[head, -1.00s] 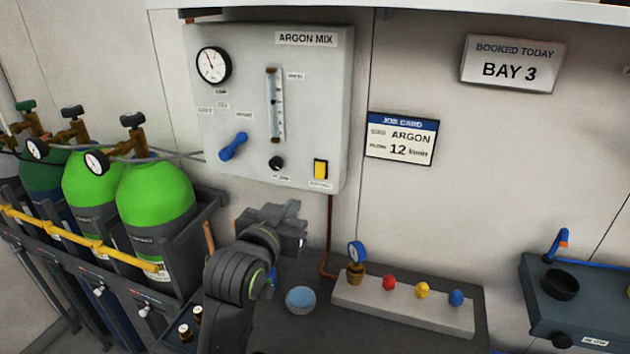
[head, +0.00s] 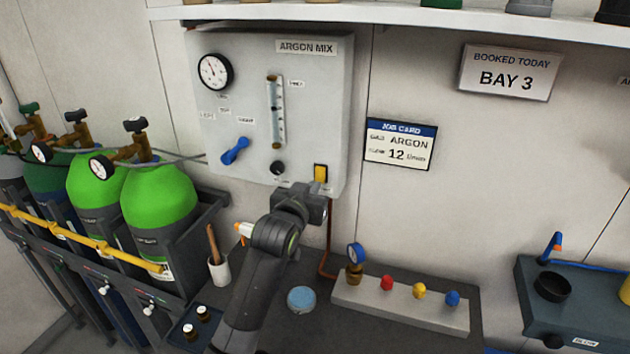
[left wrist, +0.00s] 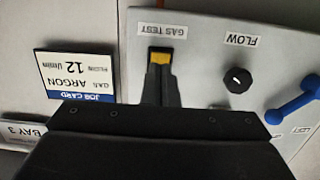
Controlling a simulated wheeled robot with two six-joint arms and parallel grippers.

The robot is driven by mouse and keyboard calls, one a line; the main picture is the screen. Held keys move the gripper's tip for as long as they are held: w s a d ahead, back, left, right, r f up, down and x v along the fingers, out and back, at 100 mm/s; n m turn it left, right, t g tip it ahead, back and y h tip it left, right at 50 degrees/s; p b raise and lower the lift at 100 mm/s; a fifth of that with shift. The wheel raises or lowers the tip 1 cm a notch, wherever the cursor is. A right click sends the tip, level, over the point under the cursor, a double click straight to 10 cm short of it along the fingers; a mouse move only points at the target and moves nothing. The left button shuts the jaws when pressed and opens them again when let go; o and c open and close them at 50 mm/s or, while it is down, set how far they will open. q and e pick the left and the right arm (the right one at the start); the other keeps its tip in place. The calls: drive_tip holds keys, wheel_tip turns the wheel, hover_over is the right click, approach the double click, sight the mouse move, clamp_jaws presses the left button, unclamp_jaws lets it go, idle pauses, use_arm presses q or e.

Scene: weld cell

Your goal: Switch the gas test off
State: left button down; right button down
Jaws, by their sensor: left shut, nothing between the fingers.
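The gas test switch is a yellow rocker in a black frame (head: 320,173) at the lower right of the grey Argon Mix panel (head: 240,120). It also shows in the left wrist view (left wrist: 160,58) under an upside-down "GAS TEST" label (left wrist: 166,29). My left gripper (head: 318,195) is just below the switch in the head view. In the left wrist view its shut fingers (left wrist: 161,72) reach to the switch's edge and overlap part of it. I cannot tell whether they touch. My right gripper is not in view.
A black flow knob (head: 277,168) and a blue lever (head: 235,151) are on the same panel. A job card (head: 400,145) hangs to the right. Below are a bench block with coloured knobs (head: 400,303) and a blue-topped pot (head: 301,299). Green cylinders (head: 158,195) stand at left.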

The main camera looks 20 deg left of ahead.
sight(320, 175)
use_arm(q)
drive_tip(key=shift+w+f, duration=0.1)
drive_tip(key=shift+w, duration=0.9)
drive_tip(key=shift+w+f+t+b, duration=0.1)
drive_tip(key=shift+w+t+b, duration=0.1)
drive_tip(key=shift+t+b, duration=0.45)
drive_tip(key=shift+f, duration=0.1)
